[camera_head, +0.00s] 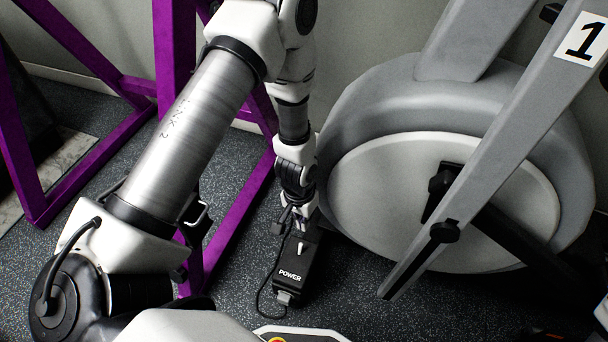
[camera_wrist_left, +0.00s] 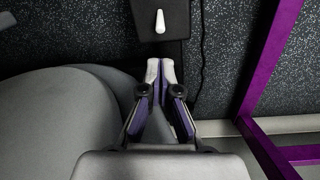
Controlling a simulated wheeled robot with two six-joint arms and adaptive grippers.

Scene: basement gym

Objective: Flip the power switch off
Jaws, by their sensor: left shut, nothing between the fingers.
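A black power box (camera_head: 293,282) with white POWER lettering is on the dark speckled floor. Its white toggle switch (camera_head: 300,248) shows at the end nearer my left gripper. The box (camera_wrist_left: 178,30) and toggle (camera_wrist_left: 160,21) also show at the top of the left wrist view, with the box partly cut off. My left gripper (camera_head: 303,226) points down by the box's far end. It is shut and empty. In the left wrist view its fingertips (camera_wrist_left: 160,66) are just short of the box and toggle; whether they touch the box is unclear. My right gripper is out of view.
A grey exercise machine (camera_head: 425,200) marked 1 stands close to the right of the box. A purple metal frame (camera_head: 235,235) stands on the left behind my arm. A thin black cable (camera_head: 260,296) loops beside the box to a grey plug (camera_head: 284,297).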

